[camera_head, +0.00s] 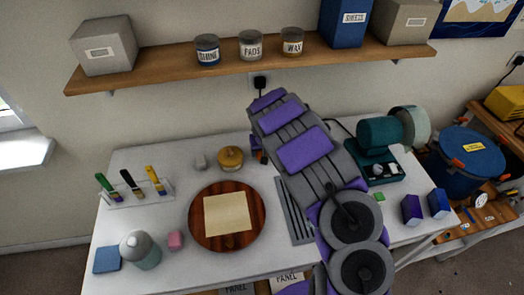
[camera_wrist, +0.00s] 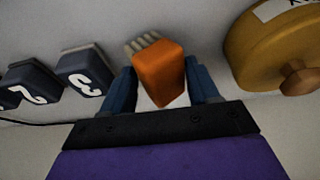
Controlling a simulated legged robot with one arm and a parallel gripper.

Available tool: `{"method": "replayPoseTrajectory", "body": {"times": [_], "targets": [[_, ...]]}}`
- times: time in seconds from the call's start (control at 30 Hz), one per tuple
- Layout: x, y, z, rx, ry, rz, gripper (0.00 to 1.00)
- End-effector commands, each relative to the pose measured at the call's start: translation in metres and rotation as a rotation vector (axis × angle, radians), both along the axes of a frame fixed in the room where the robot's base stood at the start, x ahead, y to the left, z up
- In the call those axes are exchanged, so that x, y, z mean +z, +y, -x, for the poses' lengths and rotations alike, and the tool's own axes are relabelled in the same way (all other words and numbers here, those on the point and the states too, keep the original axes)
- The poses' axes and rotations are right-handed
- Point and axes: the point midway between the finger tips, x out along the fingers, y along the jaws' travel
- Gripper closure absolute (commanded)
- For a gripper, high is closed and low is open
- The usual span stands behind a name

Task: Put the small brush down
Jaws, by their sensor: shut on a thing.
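The small brush (camera_wrist: 158,78) has an orange body and short pale bristles. In the wrist view it sits between the two blue fingers of my gripper (camera_wrist: 163,86), which is shut on it. The bristles point away from the gripper. Whether the brush touches the surface beyond it, I cannot tell.
Dark numbered blocks (camera_wrist: 84,72) lie left of the brush in the wrist view. A shelf hangs above.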

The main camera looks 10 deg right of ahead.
Motion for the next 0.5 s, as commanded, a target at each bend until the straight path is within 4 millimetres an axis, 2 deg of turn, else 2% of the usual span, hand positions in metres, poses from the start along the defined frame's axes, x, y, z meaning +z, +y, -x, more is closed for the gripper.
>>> {"method": "replayPoseTrajectory", "body": {"times": [0.2, 0.23, 0.5], "targets": [[-0.0005, 0.0002, -0.0001, 0.001, 0.000, 0.000, 0.64], [-0.0006, 0.0001, -0.0001, 0.001, 0.000, 0.000, 0.38], [-0.0002, 0.0001, 0.0000, 0.001, 0.000, 0.000, 0.14]]}}
